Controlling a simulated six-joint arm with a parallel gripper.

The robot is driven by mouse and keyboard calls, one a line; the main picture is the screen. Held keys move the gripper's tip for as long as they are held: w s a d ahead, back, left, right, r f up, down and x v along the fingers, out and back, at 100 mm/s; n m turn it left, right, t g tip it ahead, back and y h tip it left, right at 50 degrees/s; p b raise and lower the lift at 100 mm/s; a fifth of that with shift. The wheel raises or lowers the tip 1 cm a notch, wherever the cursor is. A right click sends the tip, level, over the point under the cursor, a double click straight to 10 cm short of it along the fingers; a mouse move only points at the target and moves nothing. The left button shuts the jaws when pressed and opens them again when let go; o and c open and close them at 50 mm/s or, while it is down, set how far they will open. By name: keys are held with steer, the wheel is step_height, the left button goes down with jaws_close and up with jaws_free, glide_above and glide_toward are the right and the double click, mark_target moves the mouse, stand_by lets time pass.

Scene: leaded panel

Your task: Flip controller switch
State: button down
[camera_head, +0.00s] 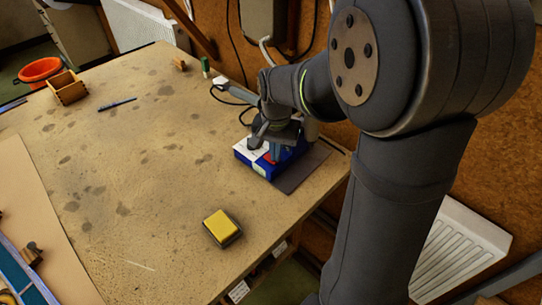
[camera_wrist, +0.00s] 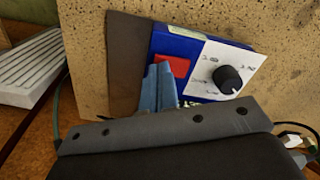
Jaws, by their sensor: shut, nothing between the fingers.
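The controller (camera_wrist: 207,45) is a blue box with a white dial face and a black knob (camera_wrist: 228,79). Its red switch (camera_wrist: 176,64) sits left of the dial in the wrist view. The controller also shows at the table's right edge in the head view (camera_head: 258,167), partly covered by my arm. My gripper (camera_wrist: 158,70) is shut and empty, its blue fingers pointing at the controller. The fingertips overlap the lower left of the red switch in the wrist view; I cannot tell whether they touch it. The fingers also show over the box in the head view (camera_head: 274,153).
A yellow sponge-like block (camera_head: 221,226) lies in front. The middle of the table is clear.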

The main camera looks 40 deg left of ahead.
steer(key=shift+f, duration=0.25)
steer(key=shift+r, duration=3.55)
steer(key=shift+f, duration=0.1)
